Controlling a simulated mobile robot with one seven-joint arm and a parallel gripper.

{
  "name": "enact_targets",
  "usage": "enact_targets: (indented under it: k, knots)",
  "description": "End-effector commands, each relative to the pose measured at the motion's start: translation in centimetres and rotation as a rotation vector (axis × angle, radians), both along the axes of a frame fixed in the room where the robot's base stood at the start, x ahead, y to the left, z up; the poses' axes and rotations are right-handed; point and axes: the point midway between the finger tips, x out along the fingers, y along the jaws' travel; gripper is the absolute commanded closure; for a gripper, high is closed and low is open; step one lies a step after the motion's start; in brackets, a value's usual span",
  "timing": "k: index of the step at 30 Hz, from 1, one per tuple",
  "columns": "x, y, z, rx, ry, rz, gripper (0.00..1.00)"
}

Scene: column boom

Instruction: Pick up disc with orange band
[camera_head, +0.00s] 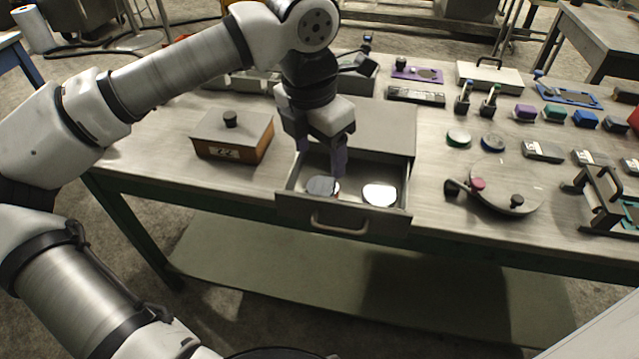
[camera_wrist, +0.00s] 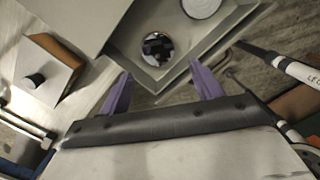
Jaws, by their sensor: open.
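Two shiny discs lie apart in the open drawer. The left disc (camera_head: 322,186) has a mirror-like top and a hint of reddish edge; it also shows in the wrist view (camera_wrist: 157,48). The right disc (camera_head: 379,194) looks bright white and is partly cut off in the wrist view (camera_wrist: 200,6). I cannot clearly make out an orange band on either. My gripper (camera_head: 321,160) is open and empty, its purple fingers pointing down above the left part of the drawer (camera_head: 363,217). In the wrist view my gripper (camera_wrist: 160,73) has its fingers apart, short of the left disc.
A lidded box marked 22 (camera_head: 232,138) stands left of the drawer. A green-banded disc (camera_head: 458,138) and a blue-banded disc (camera_head: 492,143) lie on the bench to the right, behind a round plate with knobs (camera_head: 507,180).

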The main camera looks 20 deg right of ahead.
Motion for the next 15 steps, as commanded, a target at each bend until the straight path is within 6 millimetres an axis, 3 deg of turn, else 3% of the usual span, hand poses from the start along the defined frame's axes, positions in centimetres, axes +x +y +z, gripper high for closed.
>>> enact_targets:
  k: [15]
  knots:
    - [0.4,-0.6,-5.7,-0.004,0.005,-0.004,0.35]
